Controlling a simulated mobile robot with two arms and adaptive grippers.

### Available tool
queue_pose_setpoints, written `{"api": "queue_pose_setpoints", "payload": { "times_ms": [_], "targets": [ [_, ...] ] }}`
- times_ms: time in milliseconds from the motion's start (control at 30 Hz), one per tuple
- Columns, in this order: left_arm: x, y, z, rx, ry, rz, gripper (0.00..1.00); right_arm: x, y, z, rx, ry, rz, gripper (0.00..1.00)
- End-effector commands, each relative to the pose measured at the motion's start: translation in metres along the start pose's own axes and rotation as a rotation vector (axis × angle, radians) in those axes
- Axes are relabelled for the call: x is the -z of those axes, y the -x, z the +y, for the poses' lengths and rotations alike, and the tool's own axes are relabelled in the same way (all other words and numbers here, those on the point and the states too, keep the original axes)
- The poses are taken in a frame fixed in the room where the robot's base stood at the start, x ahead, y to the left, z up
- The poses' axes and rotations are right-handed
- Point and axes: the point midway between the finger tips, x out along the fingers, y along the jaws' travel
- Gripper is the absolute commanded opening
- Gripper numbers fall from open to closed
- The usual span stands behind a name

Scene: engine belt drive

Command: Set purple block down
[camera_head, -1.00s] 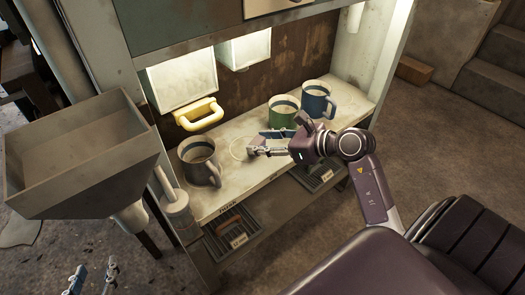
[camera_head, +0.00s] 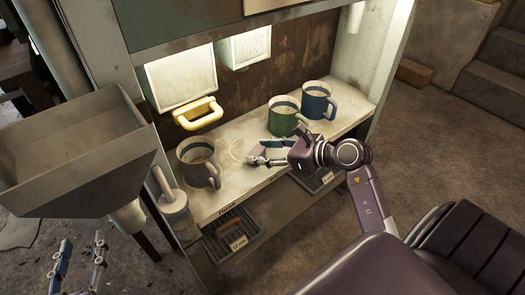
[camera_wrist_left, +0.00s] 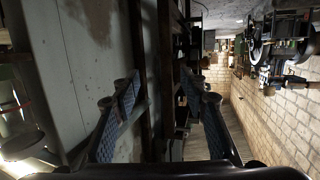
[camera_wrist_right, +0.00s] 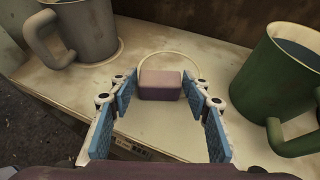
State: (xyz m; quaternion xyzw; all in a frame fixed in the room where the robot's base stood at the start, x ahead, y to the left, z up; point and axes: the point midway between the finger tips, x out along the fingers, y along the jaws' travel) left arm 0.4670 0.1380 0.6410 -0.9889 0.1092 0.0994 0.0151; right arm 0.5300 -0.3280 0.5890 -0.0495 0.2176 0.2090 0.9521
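The purple block (camera_wrist_right: 161,85) sits on the pale shelf (camera_wrist_right: 165,130), at the near part of a thin light circle (camera_wrist_right: 184,60) marked there. My right gripper (camera_wrist_right: 160,90) is open, its blue-padded fingers on either side of the block with a visible gap to each side. In the head view my right gripper (camera_head: 262,152) is low over the shelf beside the circle (camera_head: 238,150); I cannot make out the block there. My left gripper (camera_head: 78,262) is at the lower left, open and empty, as the left wrist view also shows (camera_wrist_left: 160,95).
A grey mug (camera_head: 198,163) stands left of the circle; a green mug (camera_head: 288,117) and a blue mug (camera_head: 317,100) stand to its right. A yellow handle (camera_head: 199,114) juts out behind. A metal hopper (camera_head: 75,150) stands at the left.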

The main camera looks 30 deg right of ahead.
Motion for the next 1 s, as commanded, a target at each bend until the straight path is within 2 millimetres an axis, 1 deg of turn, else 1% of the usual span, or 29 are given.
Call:
{"api": "queue_pose_setpoints", "payload": {
  "times_ms": [33, 100, 433, 467, 500, 567, 667, 800, 900, 1000],
  "targets": [
    [0.000, 0.000, 0.000, 0.000, 0.000, 0.000, 0.40, 0.000, 0.000, 0.000, 0.000, 0.000, 0.001, 0.52],
    [0.000, 0.000, 0.000, 0.000, 0.000, -0.001, 0.40, 0.000, 0.000, 0.000, 0.000, 0.000, 0.001, 0.58],
    [-0.001, 0.000, 0.000, 0.000, 0.001, -0.010, 0.40, -0.001, 0.001, 0.000, 0.000, 0.000, 0.000, 0.58],
    [-0.002, 0.000, 0.000, 0.000, 0.001, -0.016, 0.40, -0.002, 0.001, 0.000, 0.000, 0.000, 0.000, 0.58],
    [-0.008, 0.001, 0.000, -0.001, 0.001, -0.040, 0.40, -0.003, 0.002, 0.000, 0.000, 0.000, 0.000, 0.58],
    [-0.018, 0.003, -0.001, 0.001, 0.001, -0.084, 0.40, -0.002, 0.011, -0.001, 0.001, 0.001, 0.004, 0.58],
    [-0.035, 0.008, -0.003, 0.006, 0.000, -0.162, 0.40, -0.002, 0.029, 0.000, 0.002, 0.002, 0.006, 0.58],
    [-0.061, 0.019, -0.007, 0.014, 0.000, -0.285, 0.40, -0.002, 0.061, 0.000, 0.001, 0.001, 0.006, 0.58],
    [-0.078, 0.027, -0.009, 0.019, 0.000, -0.363, 0.40, -0.002, 0.082, -0.001, 0.002, 0.000, 0.005, 0.58],
    [-0.091, 0.035, -0.011, 0.024, 0.001, -0.425, 0.40, -0.002, 0.099, 0.000, 0.000, -0.001, 0.004, 0.58]
  ]
}}
